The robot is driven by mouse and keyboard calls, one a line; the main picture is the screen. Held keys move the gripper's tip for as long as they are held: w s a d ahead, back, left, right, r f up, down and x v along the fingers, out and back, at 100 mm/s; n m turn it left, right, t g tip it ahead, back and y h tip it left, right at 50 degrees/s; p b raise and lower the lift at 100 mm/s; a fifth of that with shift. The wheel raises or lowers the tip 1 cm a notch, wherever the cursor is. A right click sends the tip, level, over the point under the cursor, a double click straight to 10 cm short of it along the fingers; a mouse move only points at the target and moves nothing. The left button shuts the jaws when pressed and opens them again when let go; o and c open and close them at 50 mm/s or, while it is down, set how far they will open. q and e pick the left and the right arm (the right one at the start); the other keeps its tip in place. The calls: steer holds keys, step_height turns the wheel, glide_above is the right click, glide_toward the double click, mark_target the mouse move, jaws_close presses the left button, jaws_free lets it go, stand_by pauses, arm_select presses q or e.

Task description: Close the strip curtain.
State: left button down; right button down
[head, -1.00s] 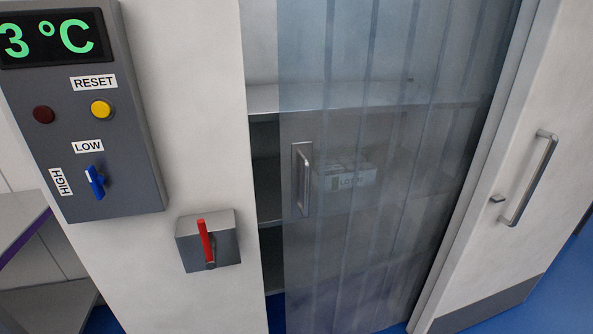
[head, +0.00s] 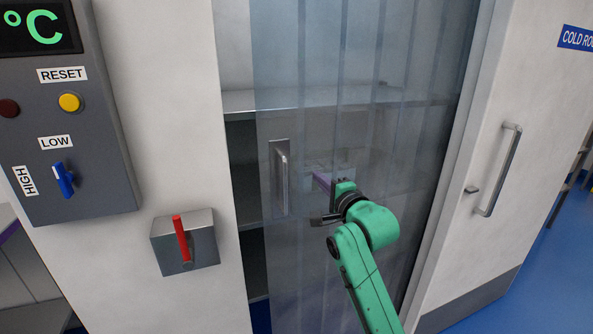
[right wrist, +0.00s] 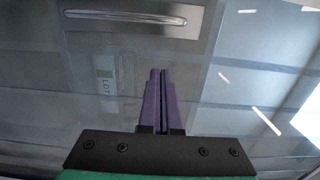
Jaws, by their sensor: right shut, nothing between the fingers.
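The strip curtain (head: 350,100) is a sheet of see-through grey-blue strips across the doorway of the cold room. Its left edge stands apart from the left jamb, leaving a narrow open gap (head: 240,170) with shelves showing. An upright metal handle (head: 281,178) is on a plate near the curtain's left edge; it also shows at the top of the right wrist view (right wrist: 125,16). My right gripper (head: 319,180), with purple fingers, is shut and empty, just right of the handle and apart from it. The fingers (right wrist: 161,74) point toward the curtain; I cannot tell whether they touch it. My left gripper is out of view.
A control panel (head: 100,110) with a yellow button and blue switch is on the left wall. A box with a red lever (head: 181,238) sits below it. The white door (head: 540,130) with a bar handle (head: 499,170) stands at the right. Blue floor shows at lower right.

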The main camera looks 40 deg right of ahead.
steer(key=w+a+p, duration=0.2)
steer(key=w, duration=0.4)
steer(key=shift+w+a+p, duration=0.15)
steer(key=shift+w+p, duration=0.15)
steer(key=shift+w, duration=0.05)
